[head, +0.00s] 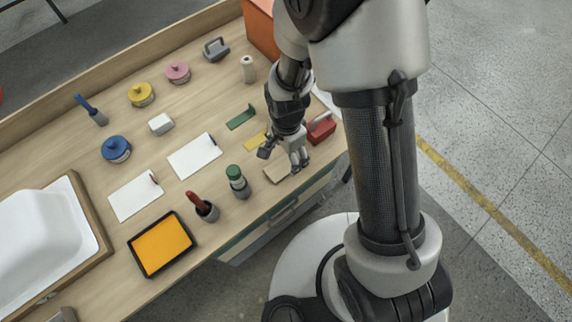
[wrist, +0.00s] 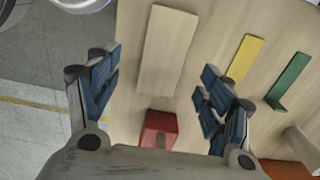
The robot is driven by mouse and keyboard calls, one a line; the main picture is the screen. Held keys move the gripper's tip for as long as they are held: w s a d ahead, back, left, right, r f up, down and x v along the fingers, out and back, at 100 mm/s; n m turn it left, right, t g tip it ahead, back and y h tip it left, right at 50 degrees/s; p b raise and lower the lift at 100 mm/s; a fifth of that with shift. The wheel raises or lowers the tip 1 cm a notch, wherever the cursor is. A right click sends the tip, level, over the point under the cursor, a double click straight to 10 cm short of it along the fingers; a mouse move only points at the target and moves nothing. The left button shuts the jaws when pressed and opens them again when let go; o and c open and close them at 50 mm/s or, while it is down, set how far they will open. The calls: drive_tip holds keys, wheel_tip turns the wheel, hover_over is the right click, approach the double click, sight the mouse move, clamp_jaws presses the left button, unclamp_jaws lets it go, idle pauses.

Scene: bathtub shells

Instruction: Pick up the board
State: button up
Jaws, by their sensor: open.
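The board is a thin, plain light-wood rectangle. In the head view, the board (head: 277,174) lies near the bench's front edge, partly hidden by my gripper (head: 284,160). In the wrist view, the board (wrist: 167,50) lies flat on the bench, its long side running up the picture. My gripper (wrist: 162,82) is open and empty, with one blue-padded finger on each side of the board in the picture. The fingers appear above the bench and apart from the board. The exact height gap cannot be told.
A red block (wrist: 158,130) sits close to the board's lower end in the wrist view. A yellow strip (wrist: 245,58) and a green angled piece (wrist: 288,82) lie to the right. A green-capped bottle (head: 238,182) stands left of the board in the head view.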

sight(286, 163)
drive_tip(key=shift+w+a+f+b, duration=0.15)
drive_tip(key=shift+f+b, duration=0.45)
drive_tip(key=shift+f, duration=0.95)
drive_tip(key=shift+w+d+f+b, duration=0.15)
drive_tip(key=shift+f+b, duration=0.45)
drive_tip(key=shift+f, duration=0.9)
drive_tip(key=shift+a, duration=0.1)
drive_tip(key=shift+r, duration=0.1)
drive_tip(key=shift+c, duration=0.3)
drive_tip(key=c, duration=1.1)
drive_tip(key=shift+r, duration=0.1)
drive_tip(key=shift+c, duration=0.2)
